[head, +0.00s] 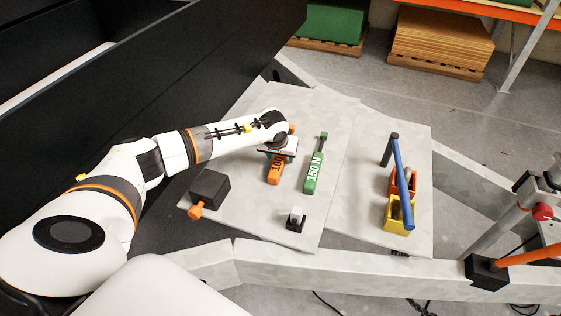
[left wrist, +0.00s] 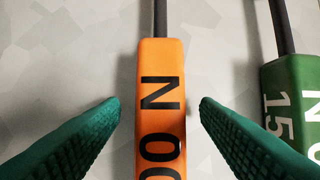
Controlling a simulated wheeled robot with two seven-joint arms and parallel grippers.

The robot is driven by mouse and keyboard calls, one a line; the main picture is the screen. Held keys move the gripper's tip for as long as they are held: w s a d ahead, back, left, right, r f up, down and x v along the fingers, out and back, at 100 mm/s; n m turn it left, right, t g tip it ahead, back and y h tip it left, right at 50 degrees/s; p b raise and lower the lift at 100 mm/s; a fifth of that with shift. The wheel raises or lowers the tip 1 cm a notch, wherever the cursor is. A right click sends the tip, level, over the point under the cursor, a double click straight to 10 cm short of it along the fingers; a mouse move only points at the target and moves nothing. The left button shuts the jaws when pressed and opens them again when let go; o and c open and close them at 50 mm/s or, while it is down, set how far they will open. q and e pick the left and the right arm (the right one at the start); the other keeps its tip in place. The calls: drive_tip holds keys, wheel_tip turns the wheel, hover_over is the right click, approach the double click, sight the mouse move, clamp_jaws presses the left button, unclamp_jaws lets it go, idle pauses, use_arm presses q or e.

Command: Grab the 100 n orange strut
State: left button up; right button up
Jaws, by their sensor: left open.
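The orange strut (head: 274,175) lies on the grey panel in the head view, partly hidden by my left gripper and wrist. In the left wrist view the orange strut (left wrist: 161,95) shows black lettering and a dark rod at its top end. My left gripper (left wrist: 160,107) is open, with one green finger on each side of the orange body and a visible gap on both sides. In the head view my left gripper (head: 279,150) is over the strut's far part. My right gripper is not in view.
A green strut marked 150 N (head: 313,172) lies just right of the orange one.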

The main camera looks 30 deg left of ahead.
use_arm(q)
drive_tip(key=shift+r, duration=0.1)
drive_tip(key=c, duration=1.2)
